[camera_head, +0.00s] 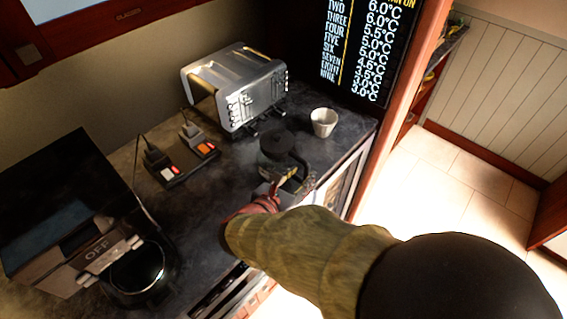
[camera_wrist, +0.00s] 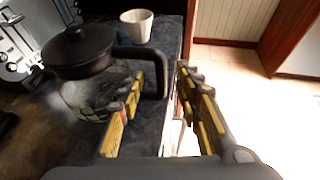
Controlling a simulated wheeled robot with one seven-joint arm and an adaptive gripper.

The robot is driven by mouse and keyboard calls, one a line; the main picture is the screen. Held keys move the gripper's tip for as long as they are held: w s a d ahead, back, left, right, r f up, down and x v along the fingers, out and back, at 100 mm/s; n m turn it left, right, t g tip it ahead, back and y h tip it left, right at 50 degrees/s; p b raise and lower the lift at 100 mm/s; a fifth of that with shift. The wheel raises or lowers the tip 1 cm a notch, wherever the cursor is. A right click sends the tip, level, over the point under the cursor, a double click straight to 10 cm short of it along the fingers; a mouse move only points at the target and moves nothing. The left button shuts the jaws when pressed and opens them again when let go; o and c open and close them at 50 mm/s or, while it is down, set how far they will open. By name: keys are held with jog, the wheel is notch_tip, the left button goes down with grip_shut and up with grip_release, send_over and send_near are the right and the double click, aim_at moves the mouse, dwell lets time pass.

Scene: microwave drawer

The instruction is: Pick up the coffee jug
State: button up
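The coffee jug has a black lid (camera_head: 279,144), a clear glass body and a black handle. It stands upright on the dark counter, and its body is partly hidden by my gripper in the head view. In the wrist view the jug (camera_wrist: 80,52) is at the upper left, and its handle (camera_wrist: 163,80) points right. My gripper (camera_wrist: 160,76) is open, with yellow-and-black fingers on either side of the handle in the picture. I see a gap between the handle and each finger. In the head view my gripper (camera_head: 287,183) is at the jug's near side.
A white cup (camera_head: 323,122) stands behind the jug, near the counter's right edge. A silver toaster (camera_head: 236,88) is behind left. A coffee machine (camera_head: 75,225) with another glass jug (camera_head: 138,272) stands at lower left.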

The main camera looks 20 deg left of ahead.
aim_at(305, 174)
jog(key=b+x, duration=0.1)
jog(key=x, duration=0.2)
jog(key=shift+w+d+f, duration=0.2)
jog(key=shift+w+f, duration=0.1)
jog(key=shift+f, duration=0.05)
jog(key=shift+w, duration=0.4)
jog(key=shift+c, duration=0.4)
jog(key=c, duration=0.8)
grip_shut()
